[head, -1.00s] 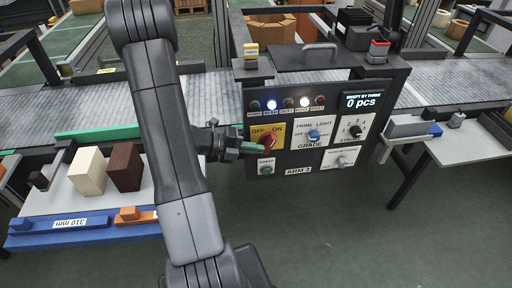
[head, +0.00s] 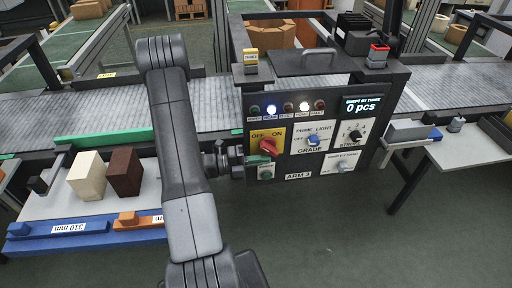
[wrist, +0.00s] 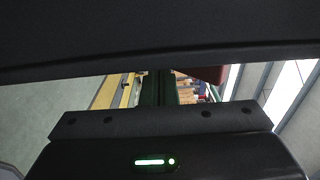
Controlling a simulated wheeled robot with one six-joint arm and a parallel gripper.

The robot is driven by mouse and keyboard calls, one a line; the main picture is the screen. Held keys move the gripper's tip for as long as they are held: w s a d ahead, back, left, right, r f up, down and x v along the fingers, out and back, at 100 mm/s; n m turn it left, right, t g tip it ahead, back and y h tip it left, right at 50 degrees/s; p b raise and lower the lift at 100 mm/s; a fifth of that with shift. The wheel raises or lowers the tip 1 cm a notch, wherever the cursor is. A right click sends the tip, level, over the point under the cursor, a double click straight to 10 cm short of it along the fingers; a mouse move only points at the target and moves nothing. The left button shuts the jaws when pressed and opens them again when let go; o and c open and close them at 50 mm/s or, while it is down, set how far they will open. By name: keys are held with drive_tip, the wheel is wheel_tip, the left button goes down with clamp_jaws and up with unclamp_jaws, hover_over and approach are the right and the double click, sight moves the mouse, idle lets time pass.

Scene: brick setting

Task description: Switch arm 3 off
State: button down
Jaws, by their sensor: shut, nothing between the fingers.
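The arm 3 control panel (head: 300,165) stands upright in front of the conveyor. Its red rotary knob (head: 268,146) sits on a yellow plate (head: 255,134) marked OFF and ON. The knob's handle lies slanted, its upper end toward the OFF side. My gripper (head: 239,161) is at the panel's left edge, left of and below the knob and apart from it, beside the green button (head: 265,173). Its fingers are shut and empty, partly hidden by my wrist. In the wrist view the dark fingers (wrist: 158,88) show, with a dark red part at upper right.
The panel also carries a PRIME/LIGHT grade knob (head: 313,140), a stroke dial (head: 355,133), a lower switch (head: 343,168) and a row of lamps, two glowing. A display (head: 364,103) reads 0 pcs. Cream (head: 87,175) and brown blocks (head: 124,171) stand at left.

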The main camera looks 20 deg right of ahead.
drive_tip(key=shift+s+d+f, duration=0.15)
drive_tip(key=shift+d+f, duration=0.05)
drive_tip(key=shift+d, duration=0.25)
idle(0.3)
idle(0.3)
